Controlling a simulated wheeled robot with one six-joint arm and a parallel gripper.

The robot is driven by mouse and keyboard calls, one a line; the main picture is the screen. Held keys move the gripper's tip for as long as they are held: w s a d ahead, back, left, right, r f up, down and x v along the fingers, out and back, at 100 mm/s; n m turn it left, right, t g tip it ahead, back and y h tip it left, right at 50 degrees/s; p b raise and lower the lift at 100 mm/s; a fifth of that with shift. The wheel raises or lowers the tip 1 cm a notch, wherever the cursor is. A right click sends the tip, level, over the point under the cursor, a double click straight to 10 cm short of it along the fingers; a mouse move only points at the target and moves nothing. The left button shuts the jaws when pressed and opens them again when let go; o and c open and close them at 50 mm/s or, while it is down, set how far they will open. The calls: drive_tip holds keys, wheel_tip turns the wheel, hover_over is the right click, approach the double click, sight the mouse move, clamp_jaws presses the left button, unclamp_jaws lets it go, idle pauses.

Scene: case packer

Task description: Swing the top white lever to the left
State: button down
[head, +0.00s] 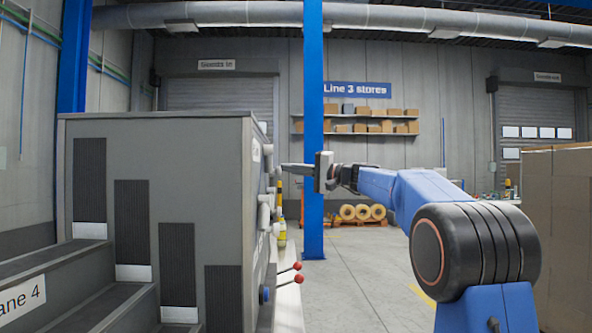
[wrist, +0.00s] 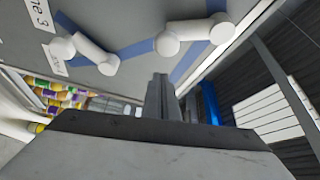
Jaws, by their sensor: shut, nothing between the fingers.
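The grey machine (head: 200,135) stands at the left, with its lever panel edge-on on its right side. The top white lever (head: 267,150) shows there near the upper edge, with other white levers (head: 265,212) below it. My gripper (head: 284,167) is shut and empty, pointing left at the panel, just below the top lever's height. In the wrist view two white levers show on the grey panel beyond the closed fingers (wrist: 160,80). The right one (wrist: 198,33), towards the ceiling side, looks like the top lever; the other (wrist: 82,45) is further left. The fingers appear apart from both.
A blue post (head: 313,130) stands behind my gripper. A brown box stack (head: 558,235) is at the far right.

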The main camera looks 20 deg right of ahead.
drive_tip(key=shift+s+a+f, duration=0.2)
drive_tip(key=shift+s+a, duration=0.1)
drive_tip(key=shift+s, duration=0.3)
drive_tip(key=shift+s+a+f, duration=0.2)
drive_tip(key=shift+s+a, duration=0.05)
drive_tip(key=shift+s, duration=0.3)
drive_tip(key=shift+s, duration=0.1)
drive_tip(key=shift+s+f+m, duration=0.1)
drive_tip(key=shift+f+m, duration=0.05)
drive_tip(key=shift+m, duration=0.15)
drive_tip(key=shift+s+f, duration=0.1)
drive_tip(key=shift+s, duration=0.05)
drive_tip(key=s+a+f+m+g+h, duration=0.1)
drive_tip(key=s+a+m+g+h, duration=0.1)
drive_tip(key=s+m, duration=0.5)
drive_tip(key=shift+g+h, duration=0.3)
drive_tip(key=shift+g, duration=0.4)
drive_tip(key=shift+s, duration=0.15)
drive_tip(key=shift+f, duration=0.1)
